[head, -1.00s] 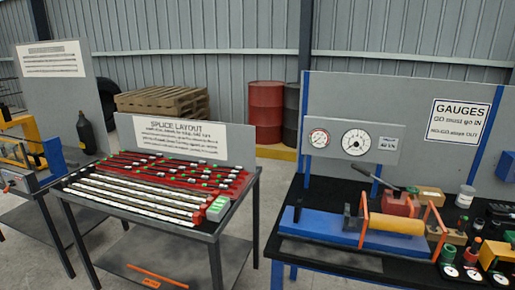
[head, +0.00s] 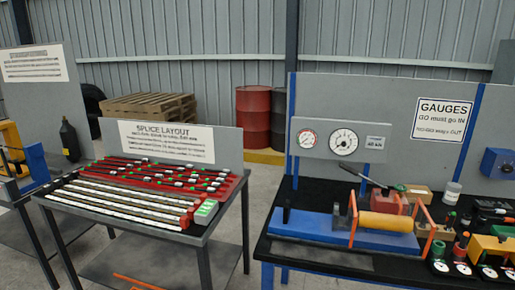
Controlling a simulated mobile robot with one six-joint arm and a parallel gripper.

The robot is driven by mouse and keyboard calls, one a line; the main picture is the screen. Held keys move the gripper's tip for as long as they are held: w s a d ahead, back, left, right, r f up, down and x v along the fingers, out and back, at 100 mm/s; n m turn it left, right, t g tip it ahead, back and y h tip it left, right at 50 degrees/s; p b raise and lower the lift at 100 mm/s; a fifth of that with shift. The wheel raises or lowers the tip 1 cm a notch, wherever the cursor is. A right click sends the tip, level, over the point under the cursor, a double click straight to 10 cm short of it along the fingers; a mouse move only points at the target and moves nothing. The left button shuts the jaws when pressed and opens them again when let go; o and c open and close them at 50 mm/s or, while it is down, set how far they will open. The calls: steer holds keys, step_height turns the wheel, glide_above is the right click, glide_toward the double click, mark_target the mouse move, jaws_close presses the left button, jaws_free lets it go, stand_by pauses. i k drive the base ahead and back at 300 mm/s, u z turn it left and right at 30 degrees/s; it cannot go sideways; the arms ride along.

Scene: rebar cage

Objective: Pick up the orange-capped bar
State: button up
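The splice layout table (head: 222,222) stands at the left. Its top holds a red rack (head: 226,186) with several dark bars (head: 150,168) bearing small white and green marks or caps. Several long pale bars (head: 125,199) lie in front of them. The bars are too small here to tell which one has an orange cap. A thin orange strip (head: 135,281) lies on the table's lower shelf, cut by the picture's bottom edge; I cannot tell what it is. My gripper is not in view.
A green-and-white box (head: 206,212) sits at the table's right corner. The gauge bench (head: 330,262) stands at right with a blue fixture (head: 300,224), a yellow cylinder (head: 387,222) and dial gauges (head: 344,142). Open floor (head: 262,190) lies between the tables. Drums (head: 253,117) and pallets (head: 148,105) stand behind.

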mark_target(465, 236)
steer(key=u, duration=0.25)
steer(key=k, duration=0.6)
steer(key=z, duration=1.8)
steer(key=i, duration=0.8)
steer(key=u, duration=0.25)
